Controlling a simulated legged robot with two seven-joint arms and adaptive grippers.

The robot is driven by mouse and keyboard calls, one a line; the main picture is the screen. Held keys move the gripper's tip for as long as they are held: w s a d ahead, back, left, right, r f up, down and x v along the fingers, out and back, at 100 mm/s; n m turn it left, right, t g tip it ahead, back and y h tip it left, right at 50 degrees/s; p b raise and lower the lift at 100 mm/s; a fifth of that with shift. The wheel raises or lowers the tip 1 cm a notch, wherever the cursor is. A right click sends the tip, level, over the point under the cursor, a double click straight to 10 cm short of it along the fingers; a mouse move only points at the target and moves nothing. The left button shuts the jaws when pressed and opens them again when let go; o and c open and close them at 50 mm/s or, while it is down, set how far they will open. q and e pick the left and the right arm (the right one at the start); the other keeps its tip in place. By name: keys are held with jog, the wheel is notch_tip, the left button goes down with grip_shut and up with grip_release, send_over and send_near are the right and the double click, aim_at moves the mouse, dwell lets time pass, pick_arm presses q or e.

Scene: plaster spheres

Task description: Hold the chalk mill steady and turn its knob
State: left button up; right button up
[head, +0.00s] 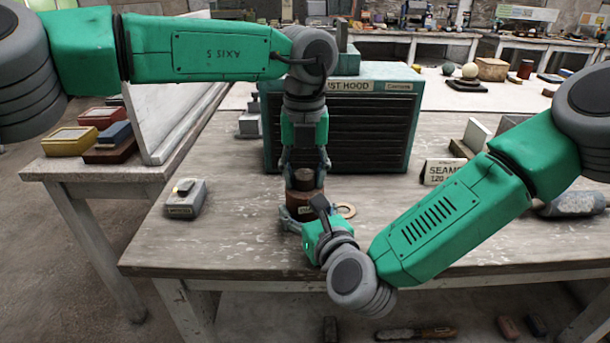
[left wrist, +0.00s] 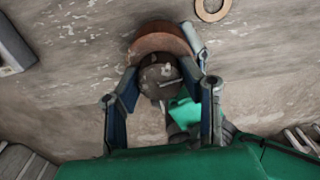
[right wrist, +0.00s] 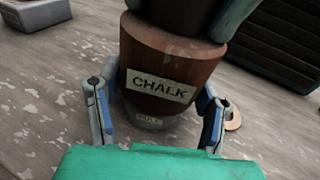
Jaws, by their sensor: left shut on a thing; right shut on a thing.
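The chalk mill (head: 305,200) is a brown, round-bodied mill standing upright on the workbench. The right wrist view shows its body (right wrist: 172,62) with a white CHALK label. Its dark knob (head: 304,178) is at the top, and the left wrist view shows the knob (left wrist: 160,78) from above. My left gripper (head: 305,168) comes down from above and is shut on the knob. My right gripper (right wrist: 158,105) comes from the front and is shut on the mill's body low down, one finger on each side. The head view partly hides the body behind my right gripper.
A dark green dust hood (head: 340,125) stands close behind the mill. A light ring (head: 345,211) lies just right of the mill. A grey block (head: 186,198) lies to the left, and a SEAMS sign (head: 443,172) stands to the right. The bench's front left is clear.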

pick_arm(q)
jog(key=m, duration=0.6)
jog(key=shift+w+a, duration=0.1)
jog(key=shift+a, duration=0.05)
jog(key=m, duration=0.5)
jog(key=shift+m, duration=0.4)
jog(key=m, duration=0.6)
jog(key=shift+w+a, duration=0.1)
jog(key=shift+a, duration=0.05)
jog(key=m, duration=0.5)
jog(key=shift+w+m, duration=0.1)
jog(key=shift+m, duration=0.3)
jog(key=m, duration=1.1)
jog(key=shift+m, duration=0.4)
jog(key=m, duration=1.1)
jog(key=shift+m, duration=0.3)
